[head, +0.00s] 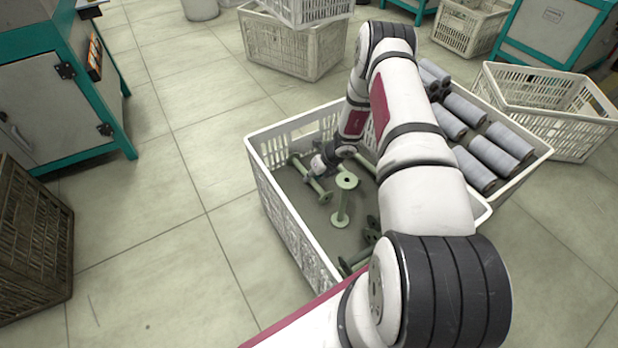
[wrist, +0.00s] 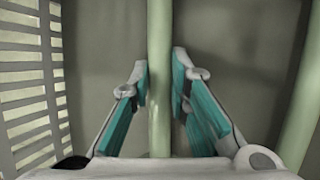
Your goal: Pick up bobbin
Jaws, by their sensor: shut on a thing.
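In the wrist view a pale green bobbin shaft (wrist: 160,60) runs straight between the teal pads of my gripper (wrist: 160,88), and the jaws are shut on it. In the head view this bobbin (head: 312,182) lies in the far left part of the white crate (head: 283,228), with my gripper (head: 320,166) at it. Another green bobbin (head: 343,200) stands or leans close to the right of it. A further green shaft (wrist: 300,105) shows at the right of the wrist view. More bobbins (head: 352,262) lie at the crate's near end, partly hidden by my arm.
The crate's slatted wall (wrist: 30,90) is close on the left in the wrist view. A crate of grey wound bobbins (head: 500,142) adjoins on the right. An empty white crate (head: 545,115) stands beyond it. A teal-framed machine (head: 60,100) is at left. Floor left of the crate is free.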

